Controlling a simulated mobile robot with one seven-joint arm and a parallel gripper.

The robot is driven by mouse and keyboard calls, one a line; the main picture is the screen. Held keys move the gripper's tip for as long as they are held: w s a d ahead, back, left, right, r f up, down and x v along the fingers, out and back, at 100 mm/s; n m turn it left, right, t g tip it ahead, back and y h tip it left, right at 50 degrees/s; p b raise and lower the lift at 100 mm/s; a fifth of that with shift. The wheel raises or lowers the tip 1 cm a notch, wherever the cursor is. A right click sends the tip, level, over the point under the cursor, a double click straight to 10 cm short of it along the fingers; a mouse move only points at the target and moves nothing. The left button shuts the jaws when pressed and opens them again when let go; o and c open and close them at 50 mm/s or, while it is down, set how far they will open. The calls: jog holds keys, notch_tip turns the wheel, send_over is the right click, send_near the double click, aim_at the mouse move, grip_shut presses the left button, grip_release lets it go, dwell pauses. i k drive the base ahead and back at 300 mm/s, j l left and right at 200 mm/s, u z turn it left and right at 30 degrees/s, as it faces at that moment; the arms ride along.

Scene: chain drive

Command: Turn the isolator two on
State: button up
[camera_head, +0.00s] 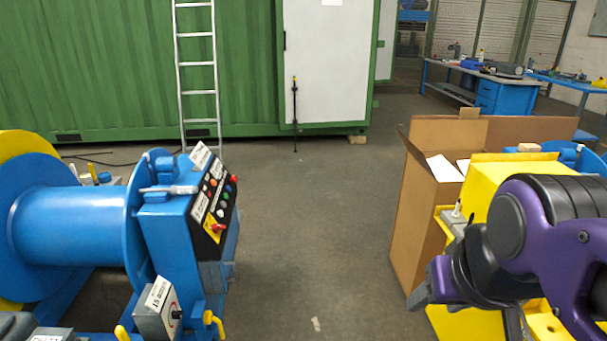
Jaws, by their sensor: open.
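My gripper (432,287) is at the lower right, at the end of my purple and black arm; its jaws are open and seem empty. No isolator is clearly marked as number two. A grey box with a white label and a dark knob (157,312) sits low on the blue machine at the left; its lettering is too small to read surely. Above it, a black control panel (212,205) carries several coloured buttons and a red rotary switch on yellow (217,227). My gripper is well to the right of both, touching neither.
A blue drum (75,225) fills the left side. Yellow handles (213,322) stick up near the grey box. A cardboard box (410,220) and a yellow machine (485,190) stand around my arm at the right.

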aim_at(215, 228)
jog(key=i, duration=0.55)
jog(key=i+l+u, duration=0.1)
jog(key=i, duration=0.45)
jog(key=i+u, duration=0.2)
jog(key=u, duration=0.15)
jog(key=i+u, duration=0.35)
jog(key=i+l+u, duration=0.1)
jog(key=u, duration=0.3)
